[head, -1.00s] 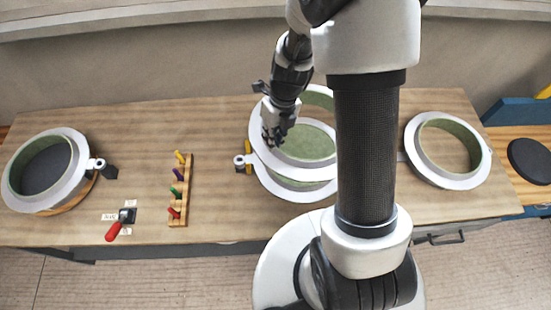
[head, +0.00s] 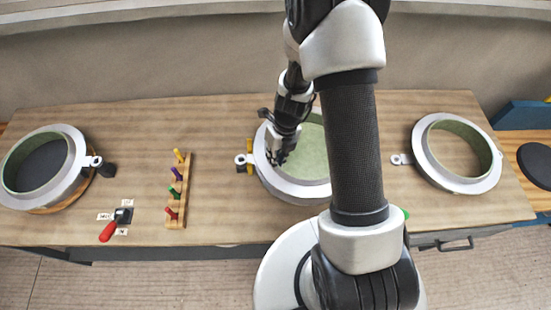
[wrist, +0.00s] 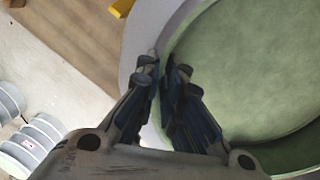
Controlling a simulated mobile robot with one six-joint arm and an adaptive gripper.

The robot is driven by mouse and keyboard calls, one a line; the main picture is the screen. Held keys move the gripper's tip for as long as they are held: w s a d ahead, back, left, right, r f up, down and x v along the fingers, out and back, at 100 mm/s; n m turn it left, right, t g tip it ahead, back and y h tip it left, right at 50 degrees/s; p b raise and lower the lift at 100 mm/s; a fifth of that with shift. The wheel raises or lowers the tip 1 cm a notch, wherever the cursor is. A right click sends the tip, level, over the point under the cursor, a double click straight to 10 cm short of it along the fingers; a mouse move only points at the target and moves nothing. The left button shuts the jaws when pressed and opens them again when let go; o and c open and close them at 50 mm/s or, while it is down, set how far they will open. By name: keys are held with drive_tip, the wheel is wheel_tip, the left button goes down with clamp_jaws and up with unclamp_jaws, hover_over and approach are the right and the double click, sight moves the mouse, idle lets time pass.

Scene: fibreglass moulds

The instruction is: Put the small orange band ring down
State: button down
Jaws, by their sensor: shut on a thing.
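My gripper (head: 280,158) is shut on the inner rim of a white-flanged ring (head: 290,189) with a pale green inside, at the middle of the bench. The ring also shows in the wrist view (wrist: 140,50), with my fingertips (wrist: 163,68) at its wall. It looks level and lies over the middle mould spot; whether it touches what is below cannot be told. No orange band shows on it, and my arm hides its right side.
A ring (head: 79,150) sits on a round base at the left, another ring (head: 489,181) at the right. Between left and middle stand a wooden rack (head: 185,191) with coloured pegs and a red-handled lever (head: 108,232). A yellow block (head: 249,146) is beside the middle ring.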

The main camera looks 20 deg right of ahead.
drive_tip(key=shift+f, duration=0.1)
drive_tip(key=c, duration=1.7)
unclamp_jaws()
